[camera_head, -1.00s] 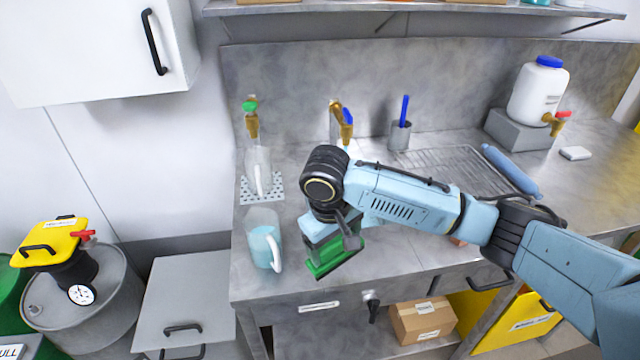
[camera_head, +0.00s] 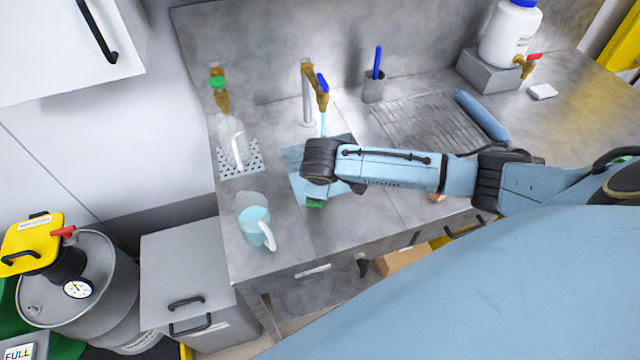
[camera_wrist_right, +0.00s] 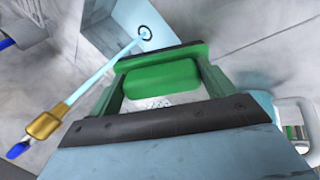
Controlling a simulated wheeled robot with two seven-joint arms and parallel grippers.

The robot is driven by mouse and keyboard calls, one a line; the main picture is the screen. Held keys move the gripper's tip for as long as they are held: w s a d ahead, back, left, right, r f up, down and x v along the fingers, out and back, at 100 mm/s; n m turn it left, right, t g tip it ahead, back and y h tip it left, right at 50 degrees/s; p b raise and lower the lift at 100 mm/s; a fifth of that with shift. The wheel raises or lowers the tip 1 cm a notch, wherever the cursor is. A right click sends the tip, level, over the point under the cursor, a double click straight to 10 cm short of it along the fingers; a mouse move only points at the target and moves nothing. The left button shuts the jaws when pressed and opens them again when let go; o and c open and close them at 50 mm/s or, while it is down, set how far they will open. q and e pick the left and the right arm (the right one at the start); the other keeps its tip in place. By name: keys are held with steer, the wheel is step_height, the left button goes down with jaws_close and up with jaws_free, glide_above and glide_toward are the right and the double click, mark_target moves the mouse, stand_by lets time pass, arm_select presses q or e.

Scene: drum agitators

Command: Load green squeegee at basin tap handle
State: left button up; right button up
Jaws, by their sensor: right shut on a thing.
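The brass basin tap (camera_head: 308,75) with its blue handle (camera_head: 322,83) stands at the back of the basin (camera_head: 292,158). A pale blue stream of water (camera_head: 323,122) runs from it. The tap (camera_wrist_right: 45,124) and stream also show in the right wrist view. My right gripper (camera_head: 317,193) is over the basin's front part, in front of the tap and apart from its handle. It is shut on the green squeegee (camera_wrist_right: 160,78); only a small green edge (camera_head: 314,204) shows in the head view. My arm hides part of the basin. My left gripper is not in view.
A second tap with a green handle (camera_head: 217,83) stands above a clear jug on a perforated plate (camera_head: 256,160). A jug of blue liquid (camera_head: 254,222) stands near the front left. A cup with a blue brush (camera_head: 374,88) and a drainboard (camera_head: 425,130) lie to the right.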

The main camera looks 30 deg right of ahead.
steer(key=w+d+b, duration=0.1)
steer(key=w+b, duration=0.1)
steer(key=w+d+f+b, duration=0.1)
steer(key=w+b, duration=0.1)
steer(key=b, duration=0.1)
steer(key=w+d+f+b, duration=0.1)
steer(key=w+d+b, duration=0.1)
steer(key=w+b, duration=0.1)
steer(key=shift+w+d+r, duration=0.1)
steer(key=shift+w+d, duration=0.15)
steer(key=shift+w, duration=0.05)
steer(key=shift+w+d+f+b, duration=0.15)
steer(key=shift+w+d+b, duration=0.2)
steer(key=shift+w, duration=0.3)
steer(key=shift+w+d+f+b, duration=0.1)
steer(key=shift+w+d+b, duration=0.05)
steer(key=shift+w+d, duration=0.4)
steer(key=shift+a, duration=0.15)
